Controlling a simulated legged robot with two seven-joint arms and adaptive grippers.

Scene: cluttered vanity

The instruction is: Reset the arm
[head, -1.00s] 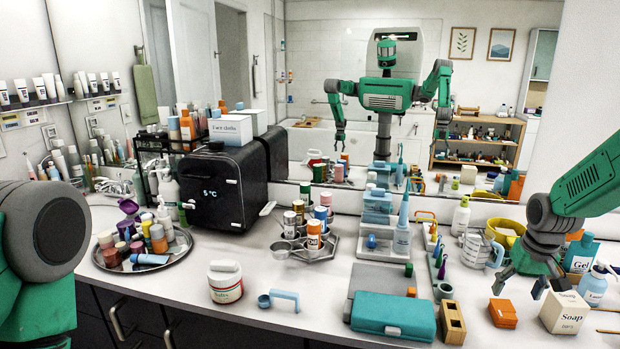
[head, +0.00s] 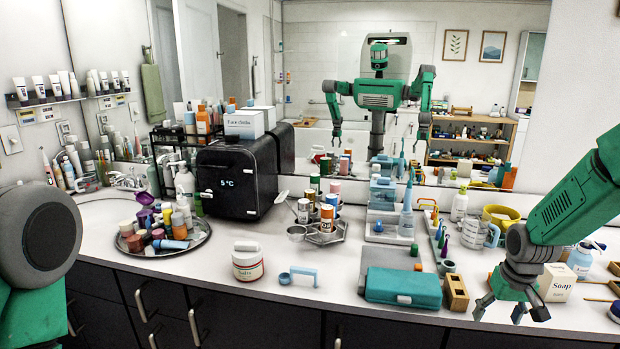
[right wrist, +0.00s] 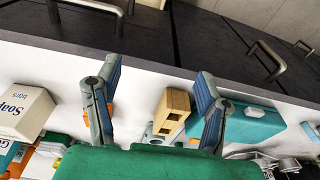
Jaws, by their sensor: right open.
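My right gripper (head: 508,312) is open and empty, fingers pointing down near the counter's front edge, just left of the white Soap box (head: 556,282). In the right wrist view its two fingers (right wrist: 155,95) are spread apart, with the wooden block (right wrist: 173,112) and the teal case (right wrist: 255,122) seen beyond them. The Soap box also shows at the left of that view. An orange item is partly hidden behind the right gripper. Of my left arm, only a grey joint and green part show at the head view's left edge; its gripper is out of view.
The teal case (head: 403,287) and wooden block (head: 456,293) lie left of the right gripper. A white jar (head: 247,265), a round tray of bottles (head: 205,238) and a black mini fridge (head: 229,182) stand farther left. Dark drawers with handles line the counter front.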

